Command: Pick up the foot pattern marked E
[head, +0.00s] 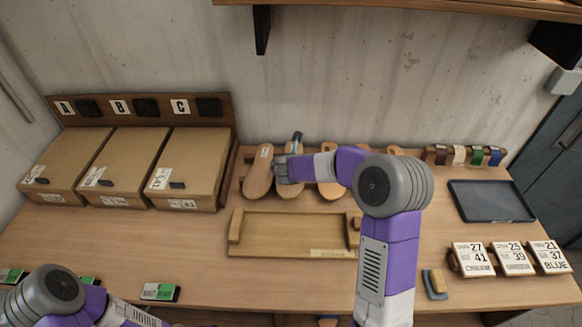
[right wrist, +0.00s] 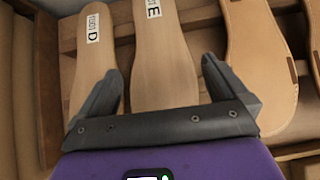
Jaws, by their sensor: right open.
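The foot pattern marked E (right wrist: 165,45) is a pale wooden sole shape with a white label, lying on the wooden rack. In the right wrist view my right gripper (right wrist: 160,66) is open, with its fingers on either side of E and apart from it. The left finger overlaps the near part of the pattern marked D (right wrist: 92,45) in the picture.
More sole shapes (right wrist: 258,60) lie right of E, close to the right finger. Three cardboard boxes (head: 125,160) stand left of the rack. A wooden tray (head: 290,218) lies in front. A dark tray (head: 490,200) and number cards (head: 514,258) are at the right.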

